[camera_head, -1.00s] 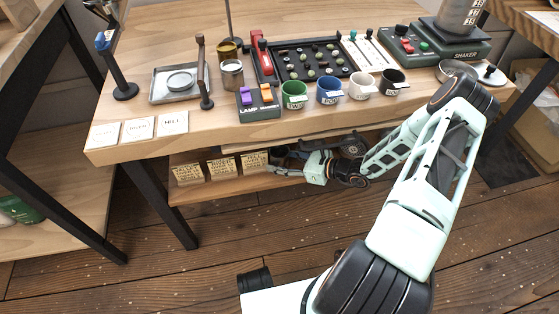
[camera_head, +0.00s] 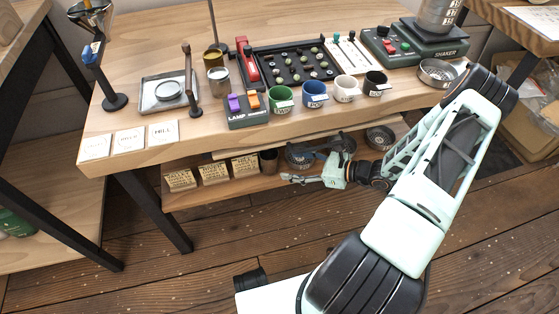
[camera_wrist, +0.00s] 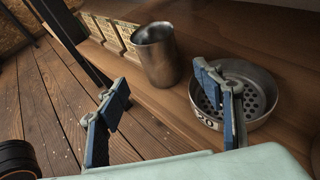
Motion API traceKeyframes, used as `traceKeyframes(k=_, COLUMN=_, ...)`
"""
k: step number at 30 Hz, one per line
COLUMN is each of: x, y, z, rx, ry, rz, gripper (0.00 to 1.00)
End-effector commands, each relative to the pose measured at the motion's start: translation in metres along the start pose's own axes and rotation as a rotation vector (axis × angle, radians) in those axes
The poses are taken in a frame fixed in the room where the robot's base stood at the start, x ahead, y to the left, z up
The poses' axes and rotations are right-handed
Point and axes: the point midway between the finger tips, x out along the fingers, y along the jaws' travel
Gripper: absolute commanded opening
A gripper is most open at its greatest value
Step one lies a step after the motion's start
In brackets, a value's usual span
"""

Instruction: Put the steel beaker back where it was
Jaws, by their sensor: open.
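A steel beaker (camera_wrist: 155,55) stands upright on the lower shelf in the wrist view. In the head view it shows as a small dark cup (camera_head: 269,161) between the lettered blocks and the sieves. My gripper (camera_wrist: 166,92) is open, its two blue-padded fingers apart with nothing between them. In the head view my gripper (camera_head: 288,178) is at the shelf's front edge, in front of the beaker and apart from it. A round sieve marked 20 (camera_wrist: 242,98) sits right of the beaker, partly behind my right finger.
Lettered wooden blocks (camera_head: 213,171) stand left of the beaker on the lower shelf (camera_head: 225,190). More sieves (camera_head: 379,138) are to the right. The tabletop (camera_head: 155,90) overhangs the shelf and holds cups, a metal canister (camera_head: 218,81) and a shaker. A dark table leg (camera_head: 155,210) stands at left.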

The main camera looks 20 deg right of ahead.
Motion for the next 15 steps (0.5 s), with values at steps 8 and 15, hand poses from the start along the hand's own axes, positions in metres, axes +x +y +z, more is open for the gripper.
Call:
traceKeyframes(k=8, x=-0.026, y=0.0, z=0.001, rx=-0.001, ry=-0.001, rz=0.0, gripper=0.61)
traceKeyframes(k=15, x=-0.027, y=0.0, z=0.0, rx=-0.001, ry=-0.001, rz=0.0, gripper=0.61)
